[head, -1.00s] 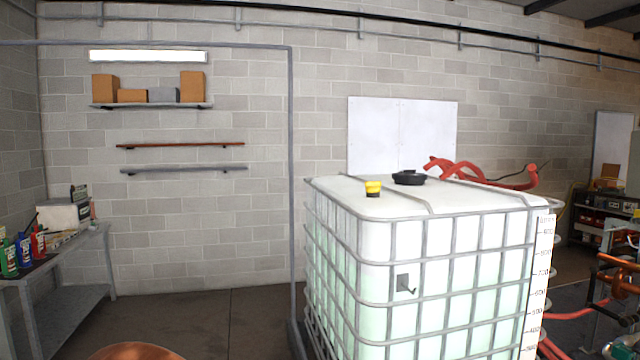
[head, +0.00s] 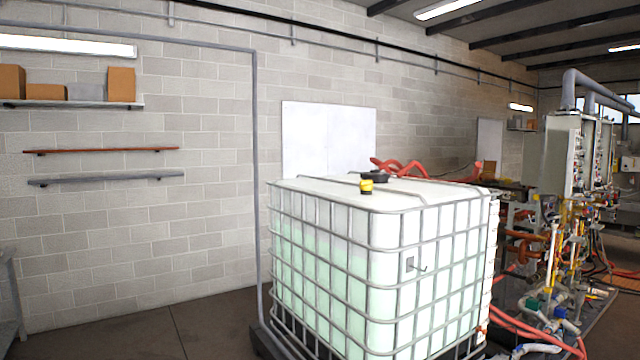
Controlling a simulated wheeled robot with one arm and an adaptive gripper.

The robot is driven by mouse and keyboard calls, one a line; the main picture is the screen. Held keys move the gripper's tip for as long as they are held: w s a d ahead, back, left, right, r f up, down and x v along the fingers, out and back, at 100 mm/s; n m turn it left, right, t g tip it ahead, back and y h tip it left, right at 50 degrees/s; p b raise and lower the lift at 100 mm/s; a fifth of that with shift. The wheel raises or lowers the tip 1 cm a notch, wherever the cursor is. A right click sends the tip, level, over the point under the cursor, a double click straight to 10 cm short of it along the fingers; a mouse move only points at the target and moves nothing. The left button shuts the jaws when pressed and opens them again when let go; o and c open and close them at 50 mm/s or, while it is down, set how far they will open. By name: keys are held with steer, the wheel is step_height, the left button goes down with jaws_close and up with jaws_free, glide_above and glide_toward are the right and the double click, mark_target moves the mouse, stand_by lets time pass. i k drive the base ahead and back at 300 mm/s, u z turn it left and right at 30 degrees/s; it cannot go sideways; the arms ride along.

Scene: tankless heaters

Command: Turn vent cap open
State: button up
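A white caged liquid tank (head: 330,260) stands in the middle of the head view, with pale green liquid showing through its walls. I cannot tell from this view which of the two is the vent cap, or whether either is turned. My gripper is not in view.
Pipework and equipment (head: 570,220) stand at right, with red hoses (head: 530,335) on the floor. Wall shelves (head: 105,181) hang at left. Bare floor (head: 150,325) lies left of the tank.

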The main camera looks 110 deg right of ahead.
mark_target(364, 185)
steer(key=i, duration=0.15)
steer(key=z, duration=3.15)
steer(key=i, duration=3.5)
steer(key=z, duration=0.8)
